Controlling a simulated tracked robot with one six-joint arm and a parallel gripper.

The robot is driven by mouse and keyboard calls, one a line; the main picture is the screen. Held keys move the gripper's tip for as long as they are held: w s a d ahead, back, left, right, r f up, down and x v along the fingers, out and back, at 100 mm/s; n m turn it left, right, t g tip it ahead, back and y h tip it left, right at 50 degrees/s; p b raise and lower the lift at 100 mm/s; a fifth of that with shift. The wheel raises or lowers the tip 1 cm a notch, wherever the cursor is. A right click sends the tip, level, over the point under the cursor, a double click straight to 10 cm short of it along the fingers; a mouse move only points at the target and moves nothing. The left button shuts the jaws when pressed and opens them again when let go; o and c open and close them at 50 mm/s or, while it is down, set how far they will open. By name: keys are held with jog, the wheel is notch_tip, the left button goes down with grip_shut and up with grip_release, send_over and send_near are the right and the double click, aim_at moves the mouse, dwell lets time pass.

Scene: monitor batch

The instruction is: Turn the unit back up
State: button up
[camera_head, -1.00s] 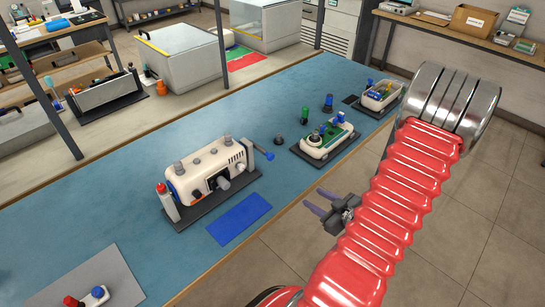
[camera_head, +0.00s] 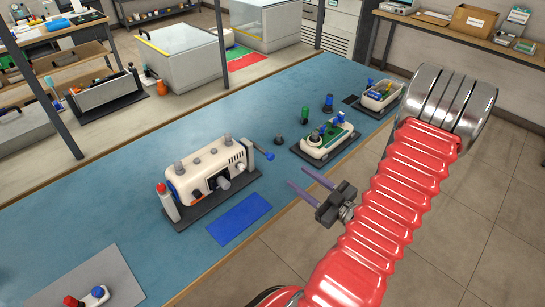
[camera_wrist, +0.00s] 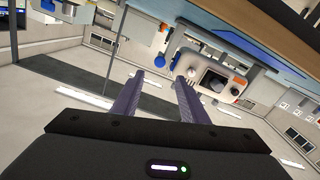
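A cream unit (camera_head: 208,176) with grey knobs on top and a dark opening in its front stands on a dark base plate (camera_head: 215,202) on the blue bench. A grey lever with a blue knob (camera_head: 268,155) sits at its right end. A white cylinder with a red top (camera_head: 166,200) stands at its left end. My gripper (camera_head: 297,176) is off the bench's front edge, right of the unit and apart from it. In the wrist view my gripper (camera_wrist: 160,76) is open and empty. A cream unit (camera_wrist: 212,76) with a dark screen shows tilted beyond the right finger.
A blue mat (camera_head: 239,219) lies in front of the unit. A green-and-white device (camera_head: 326,138) and a pale tray of parts (camera_head: 382,96) stand farther right. A grey mat (camera_head: 92,276) lies front left. The bench (camera_head: 110,195) left of the unit is clear.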

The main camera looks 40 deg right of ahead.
aim_at(273, 157)
jog(key=shift+w+a, duration=0.2)
jog(key=shift+w, duration=6.55)
jog(key=shift+c, duration=0.5)
grip_shut()
jog(key=shift+d, duration=0.15)
